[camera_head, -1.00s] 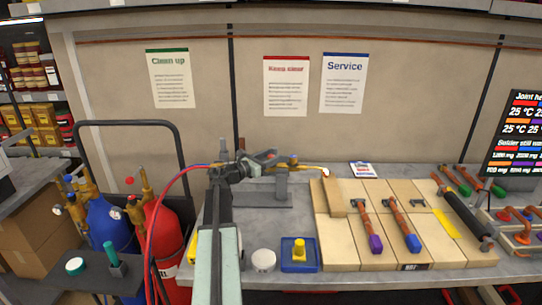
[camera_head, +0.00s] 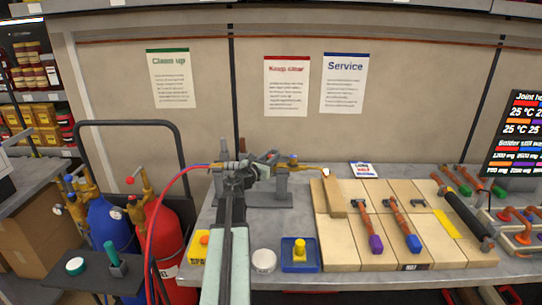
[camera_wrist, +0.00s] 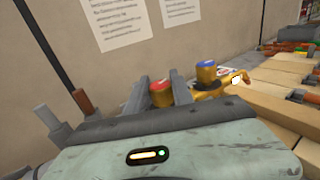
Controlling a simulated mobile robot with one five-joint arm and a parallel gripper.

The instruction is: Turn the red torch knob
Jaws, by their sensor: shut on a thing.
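The torch (camera_head: 308,168) has a brass-yellow body and lies on a grey stand (camera_head: 283,188) at the back of the bench. In the wrist view, its red knob (camera_wrist: 161,91) sits between the two grey fingers of my gripper (camera_wrist: 160,94), which is shut on it. The fingers partly hide the knob. A blue knob (camera_wrist: 206,72) stands on the torch (camera_wrist: 209,87) just right of my gripper, apart from it. In the head view my gripper (camera_head: 256,158) is at the torch's left part, where the red knob is hard to make out.
Red and blue hoses run left from the torch to a red cylinder (camera_head: 168,240) and a blue cylinder (camera_head: 108,225). A yellow box (camera_head: 201,246), a white round tin (camera_head: 264,261) and a blue tray (camera_head: 300,255) stand along the bench's front. Wooden boards with pipes lie to the right.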

